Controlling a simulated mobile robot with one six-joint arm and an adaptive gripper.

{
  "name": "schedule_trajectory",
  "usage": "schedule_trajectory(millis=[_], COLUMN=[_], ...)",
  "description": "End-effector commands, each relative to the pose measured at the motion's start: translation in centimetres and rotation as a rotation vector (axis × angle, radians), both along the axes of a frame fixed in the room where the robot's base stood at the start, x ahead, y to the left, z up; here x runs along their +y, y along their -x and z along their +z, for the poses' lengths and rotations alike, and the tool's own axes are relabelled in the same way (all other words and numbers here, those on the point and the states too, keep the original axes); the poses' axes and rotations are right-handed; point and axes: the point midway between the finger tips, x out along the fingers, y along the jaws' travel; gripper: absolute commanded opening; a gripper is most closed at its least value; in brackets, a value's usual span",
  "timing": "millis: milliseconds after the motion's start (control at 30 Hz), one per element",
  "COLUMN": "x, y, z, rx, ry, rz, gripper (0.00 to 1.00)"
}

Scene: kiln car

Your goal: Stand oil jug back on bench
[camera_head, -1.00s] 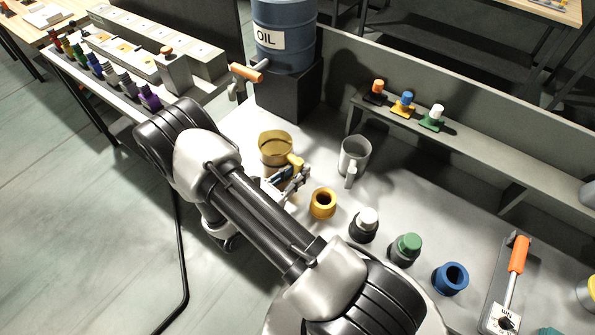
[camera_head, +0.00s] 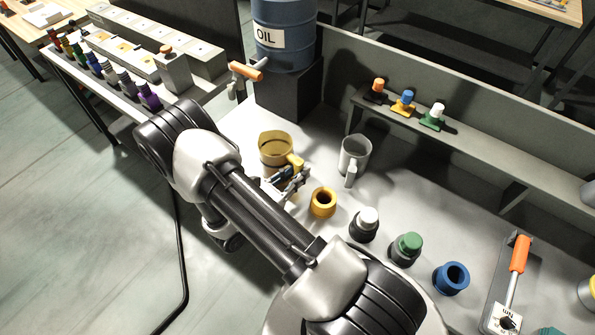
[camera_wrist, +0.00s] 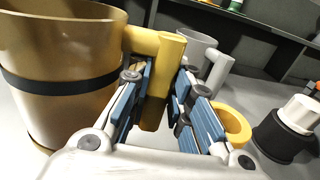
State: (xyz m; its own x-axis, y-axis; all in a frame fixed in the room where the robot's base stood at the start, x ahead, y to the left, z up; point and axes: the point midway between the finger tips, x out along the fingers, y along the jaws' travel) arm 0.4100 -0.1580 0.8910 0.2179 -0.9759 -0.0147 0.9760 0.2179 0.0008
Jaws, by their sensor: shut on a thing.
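The oil jug is a brass-coloured jug (camera_head: 276,146) with a dark band and a yellow handle. It is upright at the left part of the bench (camera_head: 400,195), below the oil barrel. It also fills the left of the wrist view (camera_wrist: 60,60). My gripper (camera_head: 292,180) is shut on the jug's yellow handle (camera_wrist: 163,75), with a blue-padded finger on each side. In the wrist view my gripper (camera_wrist: 155,105) hides part of the handle. I cannot tell whether the jug's base touches the bench.
A grey mug (camera_head: 354,158) stands right of the jug, and a yellow ring-shaped piece (camera_head: 322,203) is close to my gripper. Black-and-white (camera_head: 364,225), green-topped (camera_head: 406,248) and blue (camera_head: 451,279) pieces follow to the right. The oil barrel (camera_head: 285,35) with its tap stands behind.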

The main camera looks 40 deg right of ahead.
Motion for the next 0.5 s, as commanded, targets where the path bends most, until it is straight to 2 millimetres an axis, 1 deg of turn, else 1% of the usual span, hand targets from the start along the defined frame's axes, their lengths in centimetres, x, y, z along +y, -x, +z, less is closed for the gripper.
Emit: schedule_trajectory(millis=[500], x=[0.0], y=[-0.02], z=[-0.62], rx=[-0.001], ry=[0.001], rz=[0.0], gripper=[0.0])
